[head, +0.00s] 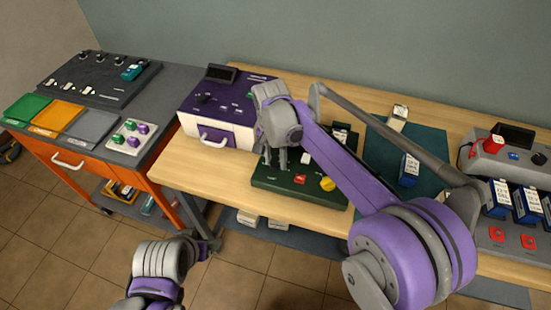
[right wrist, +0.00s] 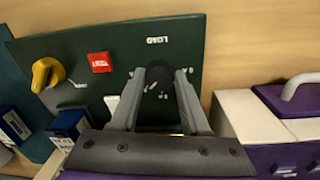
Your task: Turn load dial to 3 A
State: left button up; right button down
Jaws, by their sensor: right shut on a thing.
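The dark green tester panel (head: 298,193) lies on the wooden bench, with a red button (head: 300,179) and a yellow knob (head: 327,184). In the right wrist view the black load dial (right wrist: 158,77) sits on the panel (right wrist: 188,42) below the white LOAD lettering. My right gripper (head: 277,163) is over the panel's left part, its fingers shut on the load dial. The fingers cover some of the scale marks, and I cannot read the dial's setting. In the head view the dial is hidden by the gripper. My left gripper (head: 206,246) is low, in front of the bench; its jaws are unclear.
A purple and white box (head: 228,118) stands left of the panel. Blue and white batteries (head: 409,168) and a grey device (head: 500,160) are to the right. An orange cart (head: 92,178) with coloured trays stands at the left. The floor before the bench is clear.

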aim_at(274, 161)
dwell(0.4)
jog(key=shift+c, duration=1.9)
grip_release()
notch_tip(274, 161, up, 11)
jog(key=shift+w+a+p, duration=0.2)
jog(key=shift+a+p, duration=0.05)
jog(key=shift+p, duration=0.1)
jog(key=shift+f, duration=0.1)
jog(key=s+d+f+n+t, duration=0.3)
jog(key=s+d, duration=0.8)
jog(key=d, duration=0.1)
jog(key=s+d+f+n+t, duration=0.1)
jog(key=s+d+f, duration=0.2)
jog(key=s, duration=0.3)
jog(key=s+d+f+n+t, duration=0.1)
jog(key=s+d+f, duration=0.1)
jog(key=s+f, duration=0.3)
jog(key=shift+s+d+f+n+t+y, duration=0.3)
jog(key=shift+s+d+n, duration=0.1)
jog(key=shift+s, duration=0.3)
